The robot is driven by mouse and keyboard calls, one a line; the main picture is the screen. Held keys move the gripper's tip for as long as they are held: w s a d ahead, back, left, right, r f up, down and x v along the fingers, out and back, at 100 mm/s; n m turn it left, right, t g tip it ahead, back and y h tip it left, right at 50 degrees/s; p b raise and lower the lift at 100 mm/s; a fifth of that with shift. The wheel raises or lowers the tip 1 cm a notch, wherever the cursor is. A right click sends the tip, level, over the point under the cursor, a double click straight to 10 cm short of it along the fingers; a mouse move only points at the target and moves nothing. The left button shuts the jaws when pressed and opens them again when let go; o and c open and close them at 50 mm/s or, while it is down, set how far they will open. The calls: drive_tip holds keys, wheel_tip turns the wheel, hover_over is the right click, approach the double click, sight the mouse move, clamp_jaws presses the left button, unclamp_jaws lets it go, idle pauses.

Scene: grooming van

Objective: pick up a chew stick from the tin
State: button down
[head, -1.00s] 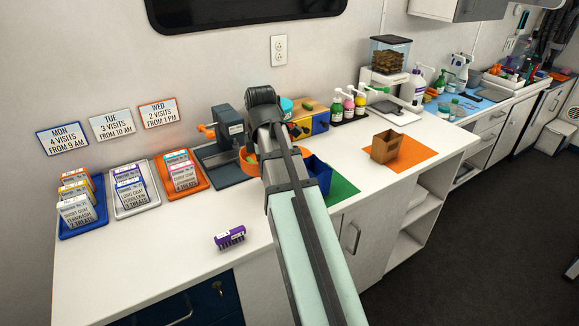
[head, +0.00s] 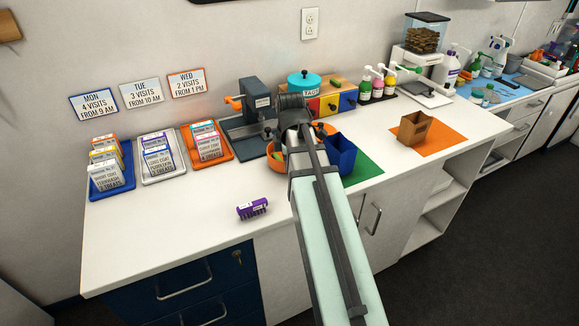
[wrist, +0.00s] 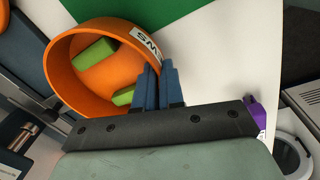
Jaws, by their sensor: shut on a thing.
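The orange tin (wrist: 62,75), labelled as chews, stands on the counter and also shows in the head view (head: 273,158), partly behind my arm. Green chew sticks lie inside it: one (wrist: 95,52) near the far wall and one (wrist: 123,96) close to my fingers. My gripper (wrist: 161,63) has its blue fingers nearly together at the tin's right rim. One finger appears inside and the other outside, with the tin's wall between them. No chew stick shows between the fingers. In the head view my arm hides the fingertips.
A dark blue open box (head: 342,155) stands on a green mat (head: 364,172) right of the tin. A grey-blue device (head: 254,100) is behind left. A purple item (head: 252,209) lies on the front counter. A brown box (head: 415,130) sits on an orange mat (head: 440,138).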

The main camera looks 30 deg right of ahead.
drive_tip(key=shift+f, duration=0.75)
drive_tip(key=shift+f, duration=0.15)
drive_tip(key=c, duration=1.2)
unclamp_jaws()
drive_tip(key=shift+c, duration=0.2)
wheel_tip(320, 180, up, 12)
drive_tip(key=shift+s+f, duration=0.15)
drive_tip(key=shift+s, duration=0.25)
drive_tip(key=shift+a+r, duration=0.1)
drive_tip(key=shift+r, duration=0.1)
drive_tip(key=shift+c, duration=0.5)
drive_tip(key=shift+r, duration=0.1)
drive_tip(key=c, duration=0.4)
